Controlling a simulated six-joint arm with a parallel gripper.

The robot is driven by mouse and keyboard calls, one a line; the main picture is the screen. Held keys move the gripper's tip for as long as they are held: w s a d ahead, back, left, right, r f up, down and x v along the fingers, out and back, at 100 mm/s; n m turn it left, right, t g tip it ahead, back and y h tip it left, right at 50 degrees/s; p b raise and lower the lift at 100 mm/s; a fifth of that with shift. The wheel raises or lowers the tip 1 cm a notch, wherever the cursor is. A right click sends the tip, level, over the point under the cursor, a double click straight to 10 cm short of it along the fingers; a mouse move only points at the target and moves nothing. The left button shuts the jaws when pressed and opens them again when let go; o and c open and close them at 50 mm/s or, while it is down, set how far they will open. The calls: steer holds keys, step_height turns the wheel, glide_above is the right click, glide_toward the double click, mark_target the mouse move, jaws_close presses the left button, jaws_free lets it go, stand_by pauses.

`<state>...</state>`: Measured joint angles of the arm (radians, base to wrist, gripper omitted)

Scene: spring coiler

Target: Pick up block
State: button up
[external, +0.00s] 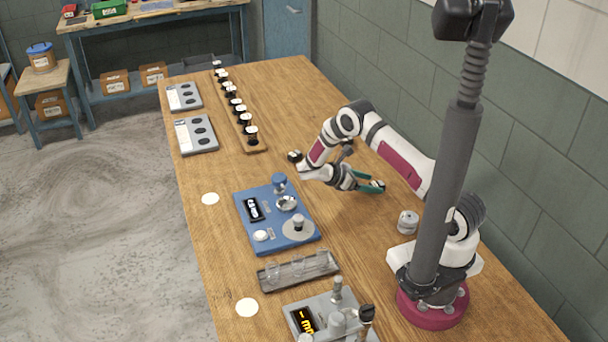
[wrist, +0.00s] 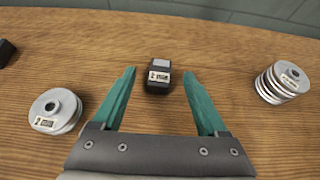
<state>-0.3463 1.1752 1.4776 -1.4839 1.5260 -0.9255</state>
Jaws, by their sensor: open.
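A small dark block (wrist: 158,76) with a grey top patch and a white label lies on the wooden table in the wrist view. My gripper (wrist: 160,73) is open, its two green fingers pointing towards the block. The block appears between the fingertips, with a gap on each side; I cannot tell how far above the table the fingers are. In the external view my gripper (external: 373,187) is low over the right side of the table. A small dark shape at its fingertips there is probably the block, partly hidden.
A grey spool (wrist: 57,111) lies left of my gripper and a stacked spool (wrist: 283,82) lies right. A blue station (external: 253,225), a grey tray (external: 298,270) and a rack of dark items (external: 236,105) stand on the table (external: 240,175). The wall is close behind.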

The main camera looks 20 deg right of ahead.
steer(key=shift+x, duration=1.2)
jaws_close()
